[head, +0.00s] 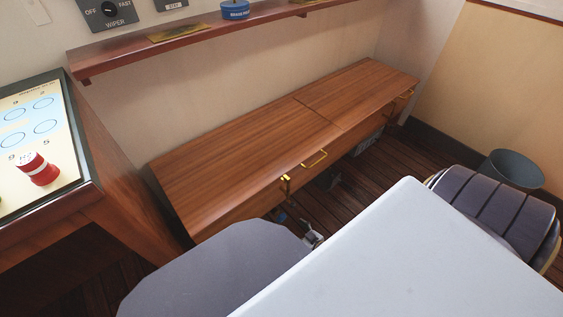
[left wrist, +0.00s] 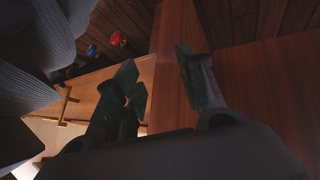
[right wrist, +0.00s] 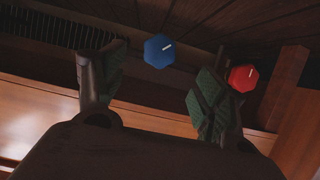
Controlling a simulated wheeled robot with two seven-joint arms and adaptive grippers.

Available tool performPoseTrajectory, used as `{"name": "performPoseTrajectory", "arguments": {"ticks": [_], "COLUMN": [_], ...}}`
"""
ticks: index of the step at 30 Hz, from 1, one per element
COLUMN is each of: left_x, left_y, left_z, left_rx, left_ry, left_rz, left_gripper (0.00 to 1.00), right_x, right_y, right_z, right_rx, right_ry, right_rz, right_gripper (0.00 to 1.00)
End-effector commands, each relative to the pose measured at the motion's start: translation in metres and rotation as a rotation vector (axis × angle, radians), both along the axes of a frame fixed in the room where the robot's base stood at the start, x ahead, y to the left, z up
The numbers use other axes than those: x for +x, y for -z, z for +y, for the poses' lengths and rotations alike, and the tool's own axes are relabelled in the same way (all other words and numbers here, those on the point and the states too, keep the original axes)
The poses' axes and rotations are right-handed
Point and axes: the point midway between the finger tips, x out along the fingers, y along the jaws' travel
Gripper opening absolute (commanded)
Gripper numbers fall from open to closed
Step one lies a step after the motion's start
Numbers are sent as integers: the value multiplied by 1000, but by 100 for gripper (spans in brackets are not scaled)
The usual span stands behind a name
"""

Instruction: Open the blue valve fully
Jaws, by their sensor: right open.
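The blue valve (right wrist: 158,52) is a small faceted knob with a white pointer mark. In the right wrist view it shows beyond and between the fingertips of my right gripper (right wrist: 162,66). This gripper is open and empty; I see no contact with the knob. A similar red knob (right wrist: 243,78) sits to its right, past the right finger. In the left wrist view the blue knob (left wrist: 92,50) and red knob (left wrist: 117,38) are small and to the upper left. My left gripper (left wrist: 156,72) has its fingers apart with nothing between them.
A low wooden cabinet (head: 240,150) with brass handles runs along the wall. A grey seat (head: 220,275) and a white tabletop (head: 410,260) block much of the floor. A slanted console (head: 40,150) stands at left, a bin (head: 512,170) at right.

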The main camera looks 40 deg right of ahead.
Motion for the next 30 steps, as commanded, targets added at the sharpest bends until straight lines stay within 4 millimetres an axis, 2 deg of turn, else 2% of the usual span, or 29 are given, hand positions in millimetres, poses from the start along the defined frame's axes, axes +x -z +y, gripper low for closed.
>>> {"name": "performPoseTrajectory", "arguments": {"ticks": [6, 17, 30], "left_x": [-2, -3, 8], "left_y": [15, 31, 42], "left_z": [0, -2, -7], "left_rx": [-9, -25, -54], "left_ry": [2, 10, 12], "left_rz": [-9, -18, -54], "left_gripper": [40, 40, 40], "right_x": [19, 49, 82], "right_y": [10, 22, 36], "right_z": [2, 4, 7], "right_rx": [1, 0, 0], "right_ry": [0, 0, 0], "right_rz": [0, 1, 1], "right_gripper": [72, 72, 72]}}
